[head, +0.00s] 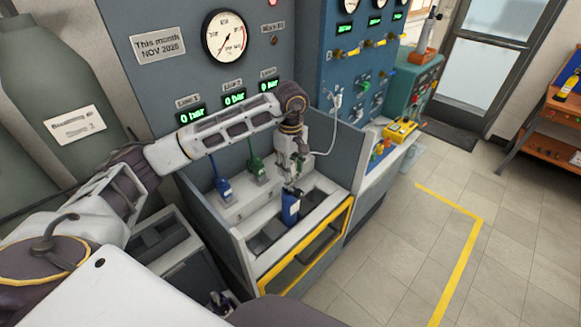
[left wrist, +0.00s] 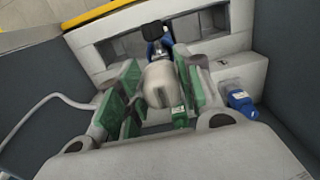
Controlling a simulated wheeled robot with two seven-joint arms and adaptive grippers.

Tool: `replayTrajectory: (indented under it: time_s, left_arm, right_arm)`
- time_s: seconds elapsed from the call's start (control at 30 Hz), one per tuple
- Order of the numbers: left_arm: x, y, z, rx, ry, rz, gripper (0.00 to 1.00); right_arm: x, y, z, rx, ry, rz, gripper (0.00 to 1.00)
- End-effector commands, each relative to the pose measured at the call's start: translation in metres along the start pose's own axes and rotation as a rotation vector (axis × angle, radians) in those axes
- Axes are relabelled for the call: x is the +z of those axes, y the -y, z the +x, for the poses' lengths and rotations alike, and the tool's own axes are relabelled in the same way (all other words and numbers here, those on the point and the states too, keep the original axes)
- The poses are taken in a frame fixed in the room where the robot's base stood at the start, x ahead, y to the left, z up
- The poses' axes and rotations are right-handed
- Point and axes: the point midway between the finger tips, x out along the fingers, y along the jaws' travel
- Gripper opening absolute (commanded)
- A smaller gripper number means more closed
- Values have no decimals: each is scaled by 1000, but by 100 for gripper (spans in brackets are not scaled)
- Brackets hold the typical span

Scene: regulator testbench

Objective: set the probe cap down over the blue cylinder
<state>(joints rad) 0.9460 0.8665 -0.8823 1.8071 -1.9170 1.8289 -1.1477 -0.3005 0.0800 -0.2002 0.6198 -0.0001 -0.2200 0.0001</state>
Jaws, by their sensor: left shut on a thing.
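My left gripper (head: 293,172) reaches over the bench bay in the head view. In the left wrist view my left gripper (left wrist: 158,82), with its green pads, is shut on a pale rounded piece that I take for the probe cap (left wrist: 160,78). The blue cylinder (head: 290,209) stands upright in the bay's front part, just below the gripper. In the left wrist view the blue cylinder (left wrist: 153,47) shows a black top beyond the cap. The cap looks apart from the cylinder there, but the exact gap cannot be told. My right gripper is not clearly seen.
A white cable (head: 334,125) hangs in a loop beside the gripper. A blue fitting (head: 222,187) and a green fitting (head: 257,170) stand on the ledge behind. Grey side walls and a yellow-edged front frame (head: 305,248) bound the bay. The floor at right is clear.

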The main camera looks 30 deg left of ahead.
Motion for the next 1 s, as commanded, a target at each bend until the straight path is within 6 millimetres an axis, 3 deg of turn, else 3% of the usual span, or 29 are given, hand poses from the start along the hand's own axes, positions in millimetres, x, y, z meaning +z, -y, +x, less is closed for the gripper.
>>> replayTrajectory:
  time_s: [1.0]
  left_arm:
    - [0,0,3,0,0,0,10]
  right_arm:
    - [0,-2,7,2,0,0,0]
